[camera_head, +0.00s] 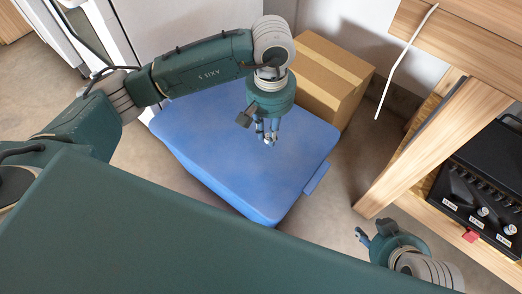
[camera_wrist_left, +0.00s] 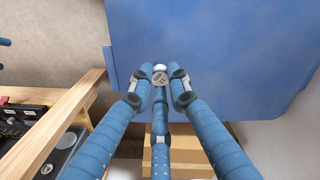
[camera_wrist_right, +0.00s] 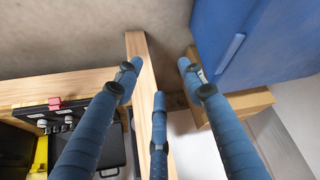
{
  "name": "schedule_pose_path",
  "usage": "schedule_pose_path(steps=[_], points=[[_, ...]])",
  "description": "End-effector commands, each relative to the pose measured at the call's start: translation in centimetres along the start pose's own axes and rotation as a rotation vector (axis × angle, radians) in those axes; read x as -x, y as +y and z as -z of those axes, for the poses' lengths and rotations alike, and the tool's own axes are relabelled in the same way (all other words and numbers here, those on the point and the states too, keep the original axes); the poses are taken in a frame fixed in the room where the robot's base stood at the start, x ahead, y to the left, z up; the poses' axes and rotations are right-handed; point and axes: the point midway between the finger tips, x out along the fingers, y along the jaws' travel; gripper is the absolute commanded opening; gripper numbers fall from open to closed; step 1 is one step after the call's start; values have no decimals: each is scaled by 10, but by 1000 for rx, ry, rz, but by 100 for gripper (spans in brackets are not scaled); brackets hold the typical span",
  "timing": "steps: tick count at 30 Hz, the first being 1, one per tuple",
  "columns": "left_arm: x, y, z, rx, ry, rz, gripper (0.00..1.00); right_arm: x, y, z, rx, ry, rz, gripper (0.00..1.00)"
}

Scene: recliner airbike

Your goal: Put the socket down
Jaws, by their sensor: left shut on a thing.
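My left gripper (camera_head: 268,138) points down over the blue bin (camera_head: 190,120), its fingers closed on a small silver socket (camera_wrist_left: 160,76). In the left wrist view the socket's round end shows between the fingertips, with the blue surface behind it. I cannot tell how far the socket is above that surface. My right gripper (camera_head: 364,237) is low at the lower right of the head view. In the right wrist view its fingers (camera_wrist_right: 157,75) are spread and nothing is between them.
A cardboard box (camera_head: 325,75) stands behind the blue bin. A wooden workbench (camera_head: 425,145) is at the right, with a black case (camera_head: 490,170) holding a few labelled sockets. A white cable (camera_head: 405,60) hangs over the bench edge. The blue bin's top looks bare.

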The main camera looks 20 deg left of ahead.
Motion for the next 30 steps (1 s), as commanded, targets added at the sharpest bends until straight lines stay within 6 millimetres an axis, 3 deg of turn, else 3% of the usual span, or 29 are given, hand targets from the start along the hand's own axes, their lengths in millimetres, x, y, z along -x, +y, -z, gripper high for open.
schedule_pose_path(steps=[3, 13, 30], points=[[-31, 0, -1, 1, -4, 1, 0, -6, -4, 31, 3, 122, 8, 40], [-98, -1, -1, -1, -3, 1, 0, 5, -14, 115, 9, 453, 26, 40], [-150, -1, 0, -1, -2, 1, 0, 39, -23, 181, 11, 754, 45, 40]])
